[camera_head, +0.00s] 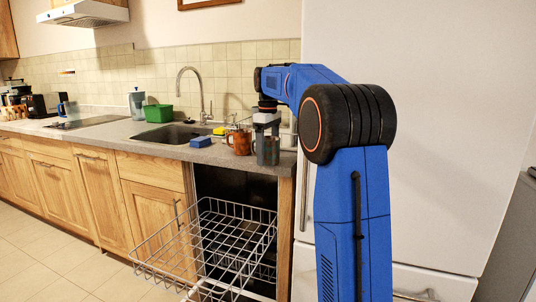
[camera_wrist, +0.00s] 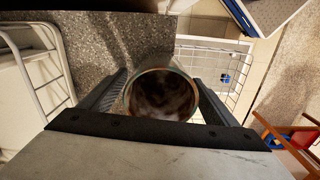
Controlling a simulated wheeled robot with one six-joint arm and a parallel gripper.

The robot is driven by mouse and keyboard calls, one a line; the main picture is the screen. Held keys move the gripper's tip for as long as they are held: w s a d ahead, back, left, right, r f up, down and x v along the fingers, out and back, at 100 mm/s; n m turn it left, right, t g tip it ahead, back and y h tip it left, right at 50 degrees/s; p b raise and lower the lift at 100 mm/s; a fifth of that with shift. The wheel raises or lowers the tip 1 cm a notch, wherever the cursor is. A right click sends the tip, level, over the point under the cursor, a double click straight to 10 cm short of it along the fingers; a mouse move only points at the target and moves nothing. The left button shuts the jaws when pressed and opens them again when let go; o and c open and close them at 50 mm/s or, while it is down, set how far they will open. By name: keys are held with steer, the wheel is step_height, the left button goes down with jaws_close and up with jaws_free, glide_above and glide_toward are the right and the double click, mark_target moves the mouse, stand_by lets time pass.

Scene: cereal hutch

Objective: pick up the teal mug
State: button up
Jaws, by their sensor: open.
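A round mug with a pale teal rim and a dark inside (camera_wrist: 162,95) stands upright on the speckled counter near its front edge in the wrist view. My gripper (camera_wrist: 160,92) is open, with one finger on each side of this mug. Whether the fingers touch its wall I cannot tell. In the head view my gripper (camera_head: 267,152) points down at the counter's right end, and the fingers hide most of the mug.
A brown mug (camera_head: 241,142) stands close to the left of my gripper. A blue sponge (camera_head: 201,142) lies by the sink (camera_head: 170,134). Wire racks (camera_head: 235,235) stick out below the counter. A white fridge (camera_head: 440,120) stands to the right. A green tub (camera_head: 158,113) is farther left.

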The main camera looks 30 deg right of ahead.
steer(key=c, duration=1.4)
steer(key=shift+o, duration=0.3)
